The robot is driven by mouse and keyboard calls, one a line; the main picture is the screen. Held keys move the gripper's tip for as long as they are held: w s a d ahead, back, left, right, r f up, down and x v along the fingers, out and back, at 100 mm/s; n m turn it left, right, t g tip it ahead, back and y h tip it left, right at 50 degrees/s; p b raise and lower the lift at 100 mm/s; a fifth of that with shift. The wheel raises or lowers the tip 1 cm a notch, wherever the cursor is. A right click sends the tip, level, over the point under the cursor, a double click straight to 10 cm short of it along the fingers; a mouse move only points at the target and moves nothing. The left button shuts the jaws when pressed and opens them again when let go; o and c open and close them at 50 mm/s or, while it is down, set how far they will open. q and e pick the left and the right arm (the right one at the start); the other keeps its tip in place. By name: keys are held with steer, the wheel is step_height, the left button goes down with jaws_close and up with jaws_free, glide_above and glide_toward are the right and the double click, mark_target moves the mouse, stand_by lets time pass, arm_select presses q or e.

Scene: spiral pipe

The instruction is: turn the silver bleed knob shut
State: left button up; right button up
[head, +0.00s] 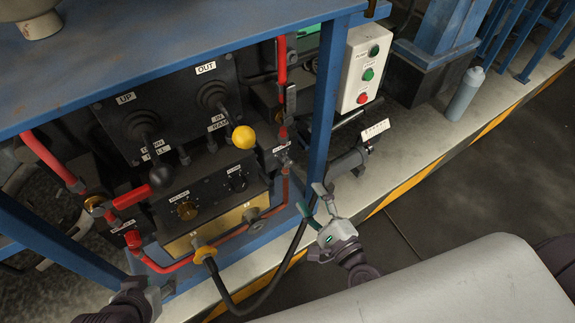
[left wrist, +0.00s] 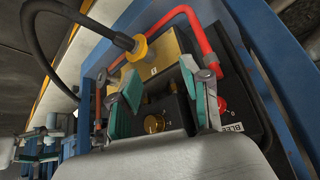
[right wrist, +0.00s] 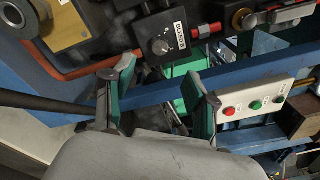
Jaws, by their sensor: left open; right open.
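A small round knob with a silver pointer face (right wrist: 160,46) sits on a black block beside a white BLEED B label (right wrist: 180,35) in the right wrist view. In the head view this block (head: 275,158) appears at the right end of the console, with the knob hard to make out. My right gripper (head: 309,199) is open and empty, right of and below the block. In the right wrist view its fingertips (right wrist: 166,84) are apart, just short of the knob. My left gripper (left wrist: 157,78) is open and empty, before the lower console with its brass knob (left wrist: 153,124).
A blue post (head: 322,110) stands right of the block. Red pipes (head: 285,190) run along the console. A black hose (head: 230,305) loops out in front. Levers with black and yellow (head: 244,137) balls stick out above. A white button box (head: 362,68) hangs on the right.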

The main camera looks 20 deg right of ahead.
mark_target(288, 166)
arm_select(q)
steer(key=shift+s+a+f+g, duration=0.15)
steer(key=shift+s+f+g, duration=0.1)
steer(key=shift+s, duration=0.2)
steer(key=shift+s+a+f+g, duration=0.15)
steer(key=shift+s+g, duration=0.1)
steer(key=shift+s, duration=0.15)
arm_select(e)
steer(key=w, duration=0.3)
steer(key=w+a, duration=0.1)
steer(key=w, duration=0.3)
steer(key=w+a, duration=0.1)
steer(key=w, duration=0.3)
steer(key=shift+a, duration=0.15)
arm_select(q)
steer(key=shift+r, duration=0.1)
arm_select(e)
jaws_close()
